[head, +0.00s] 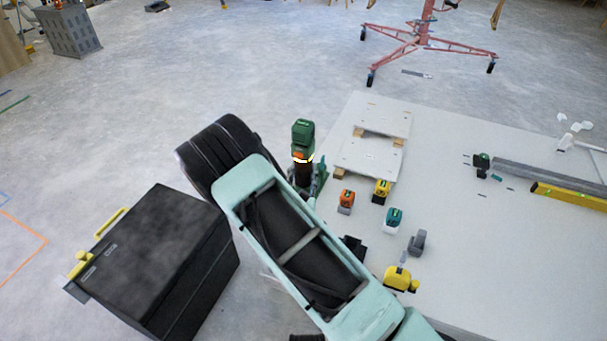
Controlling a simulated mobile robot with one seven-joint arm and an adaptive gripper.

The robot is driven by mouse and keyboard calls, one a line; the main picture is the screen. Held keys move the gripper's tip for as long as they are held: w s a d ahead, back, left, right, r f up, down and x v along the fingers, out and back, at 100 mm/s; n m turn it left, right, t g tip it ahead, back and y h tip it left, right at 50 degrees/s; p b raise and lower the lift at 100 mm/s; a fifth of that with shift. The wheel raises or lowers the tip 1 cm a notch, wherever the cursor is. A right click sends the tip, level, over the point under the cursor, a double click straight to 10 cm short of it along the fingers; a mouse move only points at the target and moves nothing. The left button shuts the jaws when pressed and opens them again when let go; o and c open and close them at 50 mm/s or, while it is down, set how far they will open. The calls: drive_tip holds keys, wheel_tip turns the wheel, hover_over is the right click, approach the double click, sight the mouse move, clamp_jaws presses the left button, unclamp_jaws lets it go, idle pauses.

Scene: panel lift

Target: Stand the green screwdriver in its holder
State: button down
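A green and black power tool with an orange band, which looks like the green screwdriver (303,131), shows upright just beyond my pale green arm, at the near left corner of the white panel. Its lower part is dark and partly hidden by the arm. A dark green piece (319,178) shows beside its lower part; I cannot tell whether this is the holder or whether the tool sits in it. My arm crosses the picture from lower right to upper left, ending in view at a black rounded joint. My gripper does not show.
On the white panel (450,165) stand an orange tool (346,200), yellow tools (381,190) (397,278), a teal tool (393,218) and pale boards (369,158). A yellow level (570,196) lies right. A black box (150,255) stands left. The floor behind is mostly clear.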

sight(303, 186)
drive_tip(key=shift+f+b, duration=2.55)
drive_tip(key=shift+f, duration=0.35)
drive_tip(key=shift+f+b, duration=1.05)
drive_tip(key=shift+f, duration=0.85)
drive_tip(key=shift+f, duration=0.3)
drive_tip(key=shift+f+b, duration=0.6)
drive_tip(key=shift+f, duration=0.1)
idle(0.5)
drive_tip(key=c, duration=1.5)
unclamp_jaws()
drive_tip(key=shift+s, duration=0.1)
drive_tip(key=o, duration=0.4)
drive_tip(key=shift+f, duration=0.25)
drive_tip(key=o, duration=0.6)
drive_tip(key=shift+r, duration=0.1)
